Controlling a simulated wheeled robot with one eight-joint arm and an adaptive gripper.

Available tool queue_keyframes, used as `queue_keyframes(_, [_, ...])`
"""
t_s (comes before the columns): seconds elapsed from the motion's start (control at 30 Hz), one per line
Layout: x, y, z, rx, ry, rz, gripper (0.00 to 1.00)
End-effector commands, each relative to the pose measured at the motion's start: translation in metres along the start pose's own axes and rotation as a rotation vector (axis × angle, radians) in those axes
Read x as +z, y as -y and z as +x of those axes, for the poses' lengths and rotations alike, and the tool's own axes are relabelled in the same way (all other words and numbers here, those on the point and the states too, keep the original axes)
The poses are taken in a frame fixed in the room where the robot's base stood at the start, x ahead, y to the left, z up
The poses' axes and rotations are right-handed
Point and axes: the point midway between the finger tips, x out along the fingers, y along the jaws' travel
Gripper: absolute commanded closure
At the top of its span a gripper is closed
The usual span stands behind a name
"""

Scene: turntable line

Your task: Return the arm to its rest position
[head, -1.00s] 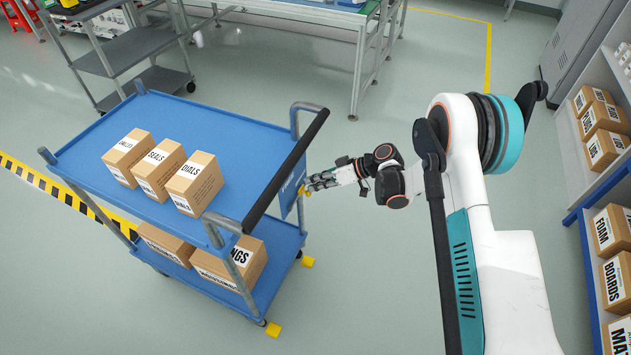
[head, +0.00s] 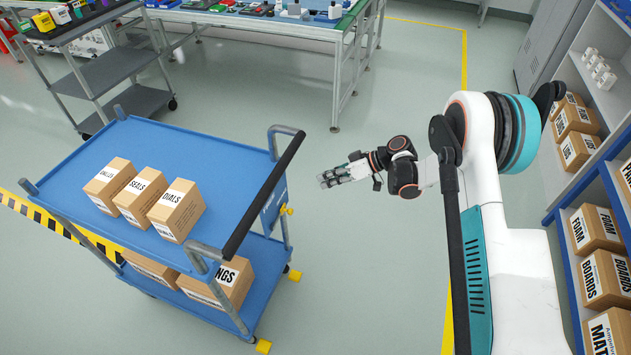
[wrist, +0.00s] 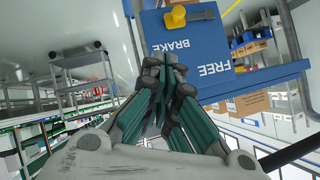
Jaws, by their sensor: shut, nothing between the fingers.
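My gripper (head: 328,178) is at the end of my arm, right of the blue cart in the head view, held out in clear air. In the wrist view my gripper (wrist: 168,75) shows its fingers drawn together with nothing between them. A gap of floor separates it from the cart's black handle (head: 265,195) in the head view. The cart's blue panel marked BRAKE and FREE (wrist: 195,45) lies beyond the fingers in the wrist view, with a yellow lever (wrist: 187,15) on it.
The blue cart (head: 215,150) carries three boxes on top and more boxes below. A grey cart (head: 85,70) and a workbench (head: 270,28) stand behind. Shelves with boxes (head: 595,285) stand at the right, near my arm. The floor (head: 350,260) between is clear.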

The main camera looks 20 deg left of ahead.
Motion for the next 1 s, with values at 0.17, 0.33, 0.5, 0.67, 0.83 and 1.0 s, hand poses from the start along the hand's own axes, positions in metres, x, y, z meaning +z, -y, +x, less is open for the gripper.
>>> queue_keyframes(0.17, [0.001,-0.002,-0.006,0.000,0.000,0.001,1.00])
queue_keyframes(0.33, [0.001,-0.002,-0.006,0.000,0.000,0.000,1.00])
queue_keyframes(0.5, [0.001,-0.002,-0.006,0.000,0.000,0.000,1.00])
queue_keyframes(0.67, [-0.001,-0.001,-0.008,0.003,0.001,0.003,1.00])
queue_keyframes(0.83, [-0.017,0.004,-0.031,0.044,0.017,0.043,1.00])
queue_keyframes(1.0, [-0.044,0.020,-0.078,0.139,0.046,0.130,1.00])
